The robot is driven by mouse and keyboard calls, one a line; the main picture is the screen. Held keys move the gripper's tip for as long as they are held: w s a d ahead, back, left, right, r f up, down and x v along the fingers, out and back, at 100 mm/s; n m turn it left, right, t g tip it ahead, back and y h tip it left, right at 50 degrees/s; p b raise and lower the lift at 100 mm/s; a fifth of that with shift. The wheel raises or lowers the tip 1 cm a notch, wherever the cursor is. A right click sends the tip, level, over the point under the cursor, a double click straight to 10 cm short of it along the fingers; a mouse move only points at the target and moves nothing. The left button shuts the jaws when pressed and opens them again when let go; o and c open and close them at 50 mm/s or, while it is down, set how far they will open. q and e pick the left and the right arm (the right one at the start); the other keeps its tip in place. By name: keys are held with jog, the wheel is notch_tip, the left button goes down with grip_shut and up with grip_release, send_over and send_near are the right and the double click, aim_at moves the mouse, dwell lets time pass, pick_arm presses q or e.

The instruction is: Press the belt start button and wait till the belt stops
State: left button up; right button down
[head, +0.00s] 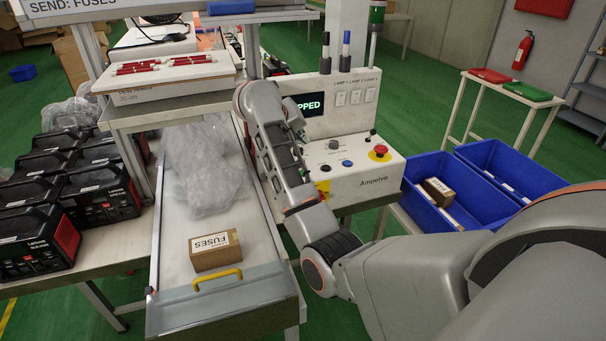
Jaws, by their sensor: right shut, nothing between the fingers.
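The white control box (375,178) stands right of the belt. Its screen (310,104) is partly covered by my right arm; the letters "PPED" show. On its sloped front are a black knob or button (333,144), a blue button (347,163) and a red mushroom button (380,150) on yellow. The start button's label is too small to read. The belt (179,258) carries a brown box marked FUSES (214,250) near its front end and clear plastic bags (205,165) behind. My right gripper (302,136), mostly hidden by its wrist, is shut and empty by the box's left side. My left gripper is out of view.
Black power units (35,235) crowd the table at left. A shelf with red fuses (165,65) stands over the belt. Blue bins (490,165), one holding brown boxes (440,190), stand at right.

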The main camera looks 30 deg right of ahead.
notch_tip(320, 180, down, 7)
jog(key=b, duration=0.4)
jog(key=shift+b, duration=0.4)
jog(key=shift+f+b, duration=0.3)
jog(key=shift+f, duration=0.2)
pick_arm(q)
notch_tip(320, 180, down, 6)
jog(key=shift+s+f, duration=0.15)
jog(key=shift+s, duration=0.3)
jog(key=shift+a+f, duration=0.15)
pick_arm(e)
jog(key=shift+f, duration=0.1)
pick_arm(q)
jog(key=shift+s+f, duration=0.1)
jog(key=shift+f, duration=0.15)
pick_arm(e)
jog(key=shift+f, duration=0.35)
